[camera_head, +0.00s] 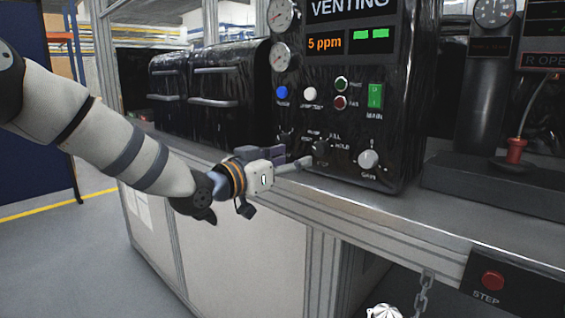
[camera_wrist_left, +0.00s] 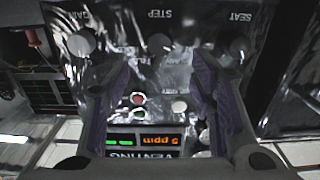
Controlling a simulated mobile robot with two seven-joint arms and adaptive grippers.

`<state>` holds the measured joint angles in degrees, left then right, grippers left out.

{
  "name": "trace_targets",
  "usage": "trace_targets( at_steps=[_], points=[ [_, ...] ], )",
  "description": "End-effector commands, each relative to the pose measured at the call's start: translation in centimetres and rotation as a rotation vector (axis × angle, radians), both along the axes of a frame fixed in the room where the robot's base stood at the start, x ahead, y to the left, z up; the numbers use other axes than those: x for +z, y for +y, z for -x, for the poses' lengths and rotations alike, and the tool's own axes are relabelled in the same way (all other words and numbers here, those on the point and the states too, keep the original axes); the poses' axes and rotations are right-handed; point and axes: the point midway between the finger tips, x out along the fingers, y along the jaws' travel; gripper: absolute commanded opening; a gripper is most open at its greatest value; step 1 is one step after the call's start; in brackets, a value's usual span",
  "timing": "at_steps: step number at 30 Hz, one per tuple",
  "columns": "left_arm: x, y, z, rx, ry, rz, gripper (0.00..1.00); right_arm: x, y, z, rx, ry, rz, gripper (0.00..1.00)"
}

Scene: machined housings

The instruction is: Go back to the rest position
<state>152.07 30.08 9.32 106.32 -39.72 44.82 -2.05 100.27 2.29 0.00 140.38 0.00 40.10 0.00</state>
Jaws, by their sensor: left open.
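My left gripper (camera_head: 298,161) reaches in from the left, in front of the lower part of a black control panel (camera_head: 345,110). In the left wrist view my left gripper (camera_wrist_left: 160,75) is open, its two purple-grey fingers spread with nothing held between them. That view shows the panel upside down, with a middle knob (camera_wrist_left: 159,44) marked STEP seen between and beyond the fingertips. Knobs marked GAIN (camera_wrist_left: 81,43) and SEAT (camera_wrist_left: 240,47) lie to either side. Whether the fingertips touch the panel cannot be told. My right gripper is not in view.
Black handled housings (camera_head: 208,88) stand left of the panel on the grey bench (camera_head: 330,192). A black cylinder with a gauge (camera_head: 494,12) and a red-handled plug (camera_head: 516,150) are at the right. A red STEP button (camera_head: 493,281) and a chain (camera_head: 422,293) are at the front. Open floor lies left.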

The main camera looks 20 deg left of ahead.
Motion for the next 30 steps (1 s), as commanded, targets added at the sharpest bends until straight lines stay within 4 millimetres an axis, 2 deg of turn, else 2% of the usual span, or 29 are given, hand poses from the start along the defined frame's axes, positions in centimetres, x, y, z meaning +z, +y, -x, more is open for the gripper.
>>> trace_targets(
  at_steps=[3,6,19,21,23,26,27,29,30],
  points=[
    [0.0,0.7,1.9,0.000,0.000,0.002,0.50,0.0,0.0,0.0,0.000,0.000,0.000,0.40],
    [-0.1,1.0,2.8,0.000,0.001,0.001,0.50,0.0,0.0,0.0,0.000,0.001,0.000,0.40],
    [-0.1,1.0,3.0,-0.001,0.001,0.001,0.50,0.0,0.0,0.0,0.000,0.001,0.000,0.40],
    [-1.0,0.9,3.0,0.000,0.022,0.001,0.50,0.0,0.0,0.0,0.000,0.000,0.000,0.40],
    [-3.5,0.4,3.3,0.000,0.082,0.000,0.50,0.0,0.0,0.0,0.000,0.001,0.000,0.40],
    [-11.6,-0.8,5.2,0.009,0.277,0.001,0.50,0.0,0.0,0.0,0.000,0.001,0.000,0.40],
    [-15.4,-1.3,6.5,0.016,0.374,-0.001,0.50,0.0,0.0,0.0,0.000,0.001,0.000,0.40],
    [-20.9,-2.0,9.2,0.031,0.519,-0.006,0.50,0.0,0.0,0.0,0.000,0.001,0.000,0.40],
    [-24.3,-2.3,11.3,0.043,0.615,-0.011,0.50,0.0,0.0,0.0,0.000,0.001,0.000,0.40]
  ],
)
